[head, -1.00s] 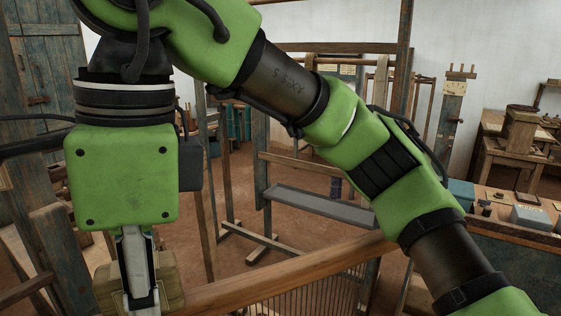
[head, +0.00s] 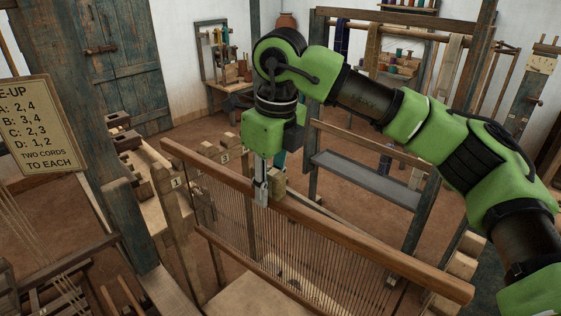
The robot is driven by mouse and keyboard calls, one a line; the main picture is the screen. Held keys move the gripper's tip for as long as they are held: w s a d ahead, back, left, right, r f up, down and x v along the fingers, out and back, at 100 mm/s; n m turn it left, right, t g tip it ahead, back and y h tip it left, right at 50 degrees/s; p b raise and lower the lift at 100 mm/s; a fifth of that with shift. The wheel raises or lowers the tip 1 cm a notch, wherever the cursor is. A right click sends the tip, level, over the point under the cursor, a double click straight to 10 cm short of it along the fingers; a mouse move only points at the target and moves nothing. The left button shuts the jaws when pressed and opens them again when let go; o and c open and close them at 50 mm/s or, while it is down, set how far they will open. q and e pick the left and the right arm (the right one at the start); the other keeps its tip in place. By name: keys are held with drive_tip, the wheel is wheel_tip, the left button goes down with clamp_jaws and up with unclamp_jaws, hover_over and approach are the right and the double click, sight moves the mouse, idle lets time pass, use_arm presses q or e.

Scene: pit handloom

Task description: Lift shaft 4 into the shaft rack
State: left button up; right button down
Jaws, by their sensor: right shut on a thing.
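A shaft with a long brown wooden top bar (head: 350,233) and many thin heddles under it runs from upper left to lower right in the head view. I take it to be shaft 4; no number shows on it. My right gripper (head: 262,197) points down and is shut on the shaft at a pale wooden block (head: 279,187) by the bar. Its fingers partly hide the block. Pale notched posts with small number labels, perhaps the shaft rack (head: 177,205), stand by the bar's left end. More pale blocks (head: 458,268) stand by its right end. My left gripper is not in view.
A dark loom post (head: 108,160) with a tie-up sign (head: 40,125) stands at the left. Behind the shaft is a frame with a grey plank (head: 365,178). My right arm crosses the right side.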

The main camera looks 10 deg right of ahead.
use_arm(q)
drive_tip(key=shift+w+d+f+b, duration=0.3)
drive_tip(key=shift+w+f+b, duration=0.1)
drive_tip(key=shift+b, duration=0.45)
use_arm(e)
drive_tip(key=shift+m, duration=0.7)
drive_tip(key=shift+w+d+f, duration=0.4)
drive_tip(key=shift+d+f, duration=0.05)
drive_tip(key=shift+f, duration=0.6)
drive_tip(key=shift+w+d+f, duration=0.35)
drive_tip(key=shift+d+f, duration=0.15)
drive_tip(key=shift+f, duration=0.6)
drive_tip(key=shift+w+d+f, duration=0.4)
drive_tip(key=shift+d+f, duration=0.05)
drive_tip(key=shift+f, duration=0.6)
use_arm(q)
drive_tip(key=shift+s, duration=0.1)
use_arm(e)
drive_tip(key=c, duration=1.8)
unclamp_jaws()
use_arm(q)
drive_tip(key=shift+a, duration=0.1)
